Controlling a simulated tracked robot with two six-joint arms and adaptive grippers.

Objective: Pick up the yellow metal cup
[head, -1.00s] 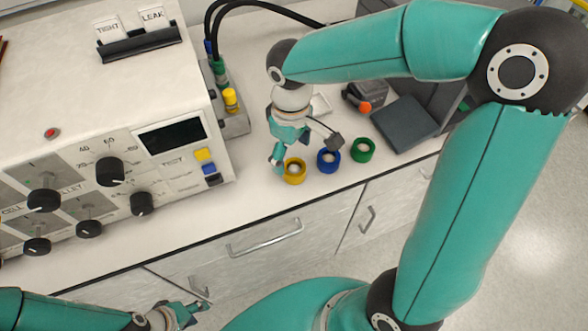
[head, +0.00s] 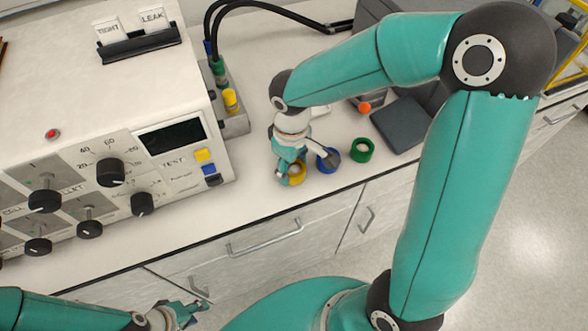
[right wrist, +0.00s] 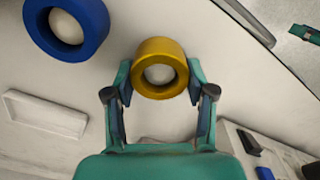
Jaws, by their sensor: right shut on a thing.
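The yellow metal cup (head: 299,180) is a short round ring-like cup on the white bench, left of a blue cup (head: 332,166) and a green cup (head: 363,150). My right gripper (head: 291,170) is down at the yellow cup and partly covers it. In the right wrist view, the fingers of my right gripper (right wrist: 158,78) are shut on opposite sides of the yellow cup (right wrist: 160,47). A pale round shape shows inside its opening. My left gripper (head: 187,312) is low at the left, away from the cups, and its opening is unclear.
A cream instrument (head: 190,125) with knobs and a dark display stands left of the cups. A dark grey flat block (head: 404,124) lies to the right. The blue cup (right wrist: 92,20) is close beside in the right wrist view. Bench drawers (head: 260,225) are in front.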

